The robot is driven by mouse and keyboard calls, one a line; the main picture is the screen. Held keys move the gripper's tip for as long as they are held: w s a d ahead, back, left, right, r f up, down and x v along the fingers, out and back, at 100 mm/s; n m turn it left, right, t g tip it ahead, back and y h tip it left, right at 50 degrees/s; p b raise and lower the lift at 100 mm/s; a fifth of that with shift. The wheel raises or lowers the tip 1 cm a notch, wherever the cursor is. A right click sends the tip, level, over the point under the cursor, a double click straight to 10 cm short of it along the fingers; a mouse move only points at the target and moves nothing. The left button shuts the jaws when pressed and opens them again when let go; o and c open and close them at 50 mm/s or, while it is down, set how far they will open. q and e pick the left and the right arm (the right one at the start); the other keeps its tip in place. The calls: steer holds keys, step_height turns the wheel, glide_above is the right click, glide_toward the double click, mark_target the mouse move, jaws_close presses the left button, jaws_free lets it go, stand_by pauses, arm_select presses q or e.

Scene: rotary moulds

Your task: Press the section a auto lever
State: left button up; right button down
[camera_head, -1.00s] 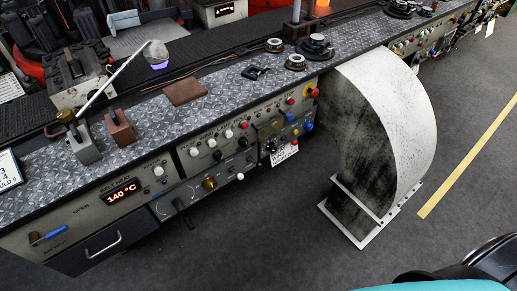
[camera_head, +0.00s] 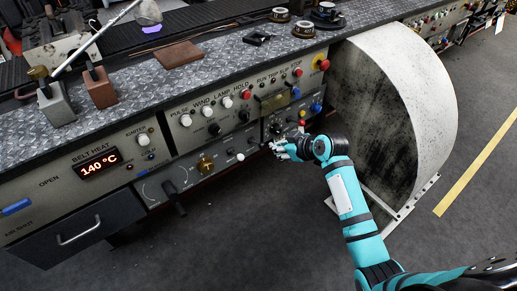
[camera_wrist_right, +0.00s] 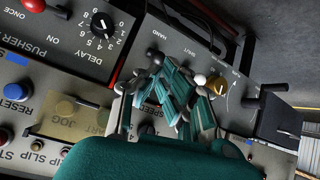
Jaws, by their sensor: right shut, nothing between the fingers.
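The lower control panel (camera_head: 205,172) on the bench front carries a small white-tipped lever (camera_head: 240,156), which also shows in the right wrist view (camera_wrist_right: 200,80). To its left are a brass knob (camera_head: 206,163) and a black lever (camera_head: 175,196). I cannot read an "auto" label, so which part is the section A auto lever is unclear. My right gripper (camera_head: 280,149) is shut and empty, close to the panel, right of the white tip. In the right wrist view its fingers (camera_wrist_right: 188,98) cover part of the panel. My left gripper is not in view.
A large grey curved guard (camera_head: 425,90) stands on the floor right of my right gripper. A dial marked delay (camera_wrist_right: 103,26) and a blue reset button (camera_wrist_right: 17,92) are near the hand. A drawer (camera_head: 75,232) is at lower left. Open floor lies in front.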

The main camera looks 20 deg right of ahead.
mark_target(261, 143)
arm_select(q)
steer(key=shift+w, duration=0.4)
arm_select(e)
steer(key=shift+n+t+y, duration=0.3)
steer(key=shift+n+y, duration=0.1)
steer(key=shift+n, duration=0.2)
steer(key=r, duration=0.4)
steer(key=shift+w+a+r, duration=0.25)
steer(key=shift+r, duration=0.05)
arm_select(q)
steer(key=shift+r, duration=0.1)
arm_select(e)
steer(key=b+x, duration=0.2)
steer(key=x, duration=0.6)
steer(key=shift+w+a+f, duration=0.1)
steer(key=shift+w+f, duration=0.15)
steer(key=shift+f, duration=0.05)
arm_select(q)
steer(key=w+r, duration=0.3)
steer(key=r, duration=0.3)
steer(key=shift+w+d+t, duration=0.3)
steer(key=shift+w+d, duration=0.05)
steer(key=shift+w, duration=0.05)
arm_select(e)
steer(key=shift+w+a+f, duration=0.25)
steer(key=shift+w+f, duration=0.1)
steer(key=shift+w, duration=0.2)
